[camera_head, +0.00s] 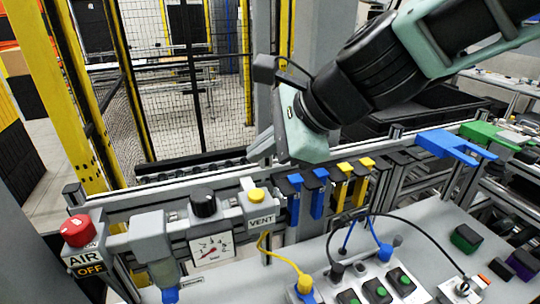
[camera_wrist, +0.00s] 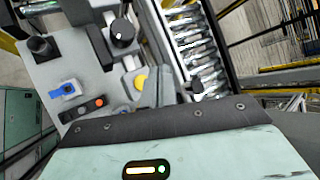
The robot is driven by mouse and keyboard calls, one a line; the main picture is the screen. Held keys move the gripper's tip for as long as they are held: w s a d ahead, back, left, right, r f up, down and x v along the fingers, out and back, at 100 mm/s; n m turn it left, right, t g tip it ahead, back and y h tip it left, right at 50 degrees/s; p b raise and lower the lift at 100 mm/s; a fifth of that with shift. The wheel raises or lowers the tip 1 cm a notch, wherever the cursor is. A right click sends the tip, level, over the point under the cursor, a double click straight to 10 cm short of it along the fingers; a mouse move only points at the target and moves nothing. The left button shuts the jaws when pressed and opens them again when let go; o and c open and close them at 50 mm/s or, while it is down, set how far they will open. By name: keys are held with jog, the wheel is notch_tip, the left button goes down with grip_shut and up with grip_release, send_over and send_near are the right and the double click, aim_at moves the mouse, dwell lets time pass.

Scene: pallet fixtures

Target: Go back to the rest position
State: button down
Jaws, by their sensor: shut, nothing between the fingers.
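My gripper (camera_head: 260,151) hangs from my arm at the upper middle of the head view, tilted to the left. It is shut and empty, in front of the fence and above the rail behind the panel. The yellow VENT button (camera_head: 257,195) is just below it in the picture; they look apart. In the wrist view my pale green gripper body fills the bottom, and the yellow button (camera_wrist: 139,82) and black knob (camera_wrist: 122,33) are beyond it.
Blue and yellow clips (camera_head: 318,192) hang on the rail. Cables (camera_head: 375,228) loop over the bench. A roller conveyor (camera_wrist: 200,58) runs beside the panel.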

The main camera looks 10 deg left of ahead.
jog(key=s+d+f+n+g+h+b, duration=0.3)
jog(key=s+d+f+n+h+b, duration=0.4)
jog(key=s+d+f+n, duration=0.9)
jog(key=d+f+n+b, duration=0.2)
jog(key=d+f+n, duration=0.1)
jog(key=f+n, duration=0.1)
jog(key=shift+s+d+f+n+g+h, duration=0.15)
jog(key=shift+s+d+n+g+h, duration=0.2)
jog(key=shift+n, duration=0.35)
jog(key=shift+w, duration=0.1)
jog(key=shift+d, duration=0.1)
